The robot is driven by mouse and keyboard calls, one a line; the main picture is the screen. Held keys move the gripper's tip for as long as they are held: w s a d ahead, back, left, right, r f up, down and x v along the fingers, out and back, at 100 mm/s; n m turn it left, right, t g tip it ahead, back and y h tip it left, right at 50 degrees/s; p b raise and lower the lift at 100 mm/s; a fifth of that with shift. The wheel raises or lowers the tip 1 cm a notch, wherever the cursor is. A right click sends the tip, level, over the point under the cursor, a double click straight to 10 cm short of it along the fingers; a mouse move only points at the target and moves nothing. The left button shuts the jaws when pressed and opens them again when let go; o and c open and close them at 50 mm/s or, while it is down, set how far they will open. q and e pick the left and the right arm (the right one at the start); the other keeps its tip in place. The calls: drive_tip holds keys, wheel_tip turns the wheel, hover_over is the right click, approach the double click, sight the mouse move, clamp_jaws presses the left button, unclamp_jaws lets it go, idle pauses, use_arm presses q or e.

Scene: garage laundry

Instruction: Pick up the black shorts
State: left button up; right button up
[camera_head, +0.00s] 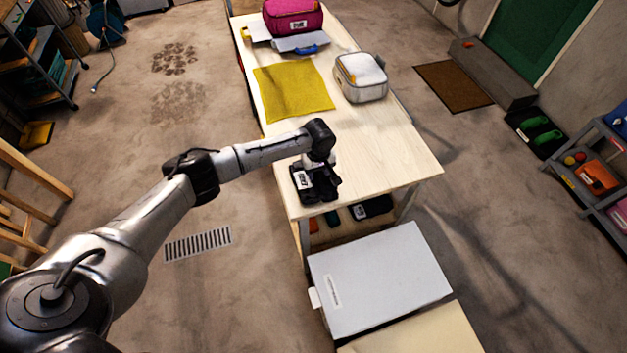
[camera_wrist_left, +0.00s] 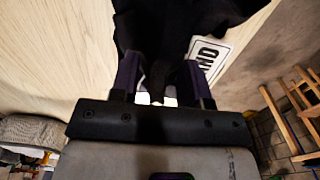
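The black shorts (camera_head: 318,190) lie on the near end of the pale wooden table (camera_head: 405,150). They fill the top middle of the left wrist view (camera_wrist_left: 185,20). My left gripper (camera_head: 318,163) points down right over the shorts and hides part of them. In the left wrist view its two fingers (camera_wrist_left: 161,82) stand apart, with dark cloth between and beyond them. I cannot tell whether the fingertips touch the cloth. A white label (camera_head: 302,181) with black letters shows at the left side of the shorts. My right gripper is not in view.
A yellow cloth (camera_head: 293,90), a grey-white bag (camera_head: 361,77) and a magenta bag (camera_head: 292,17) are farther along the table. A white flat-topped box (camera_head: 380,275) stands in front of its near end. The tabletop's right middle is clear.

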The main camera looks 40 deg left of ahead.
use_arm(q)
clamp_jaws()
idle(0.5)
